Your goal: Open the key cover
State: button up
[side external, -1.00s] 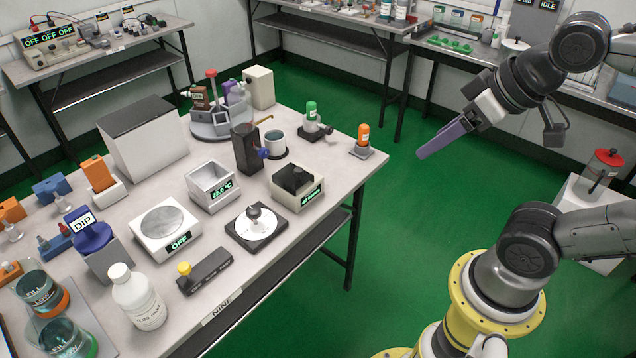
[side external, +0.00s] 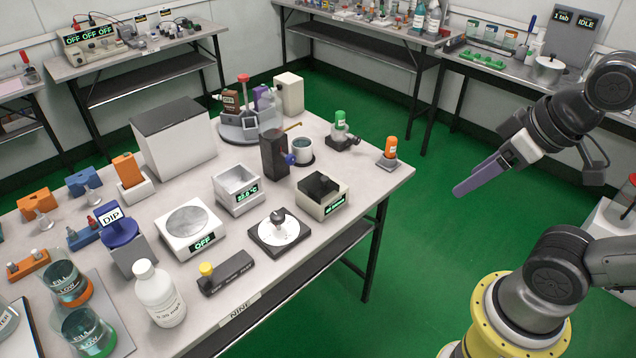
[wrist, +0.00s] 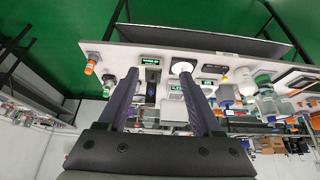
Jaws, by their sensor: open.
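No part is plainly marked as a key cover, and I cannot tell which piece it is. A pale box tester with a black top and green display (side external: 322,197) stands near the table's right edge. It also shows between my fingers in the wrist view (wrist: 151,62). A black bar with a yellow knob (side external: 226,273) lies at the front edge. My gripper (side external: 472,182) is open and empty, its two purple-grey fingers apart in the wrist view (wrist: 155,88). It hangs over the green floor, right of the table and clear of everything on it.
The pale table (side external: 375,190) holds a black plate with a white dial (side external: 279,232), a scale (side external: 189,228), a display box (side external: 238,188) and an orange-capped bottle (side external: 390,149) at the right corner. Bottles and beakers crowd the left. Green floor is free between table and arm.

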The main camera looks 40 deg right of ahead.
aim_at(318, 182)
jog(key=shift+s+d, duration=0.1)
jog(key=shift+s, duration=0.1)
jog(key=w+d+r+n+g+h, duration=0.2)
jog(key=w+d+n+g+h, duration=0.15)
jog(key=d+h, duration=0.45)
jog(key=w+d+n+h, duration=0.2)
jog(key=w+n+h, duration=0.1)
jog(key=w, duration=0.3)
jog(key=w+d+n+h, duration=0.2)
jog(key=w+n, duration=0.2)
jog(key=w, duration=0.3)
jog(key=w+a+f+n+t+h, duration=0.3)
jog(key=w+a+f+n+t, duration=0.3)
jog(key=w+a+f+n, duration=0.4)
jog(key=a+f+n+t+y, duration=0.3)
jog(key=a+f+n+t, duration=0.35)
jog(key=f, duration=0.85)
jog(key=shift+g, duration=0.9)
jog(key=x, duration=0.8)
jog(key=w+a+x, duration=0.1)
jog(key=x, duration=0.3)
jog(key=shift+w+d+r, duration=0.1)
jog(key=shift+w+d, duration=0.1)
jog(key=shift+w, duration=0.2)
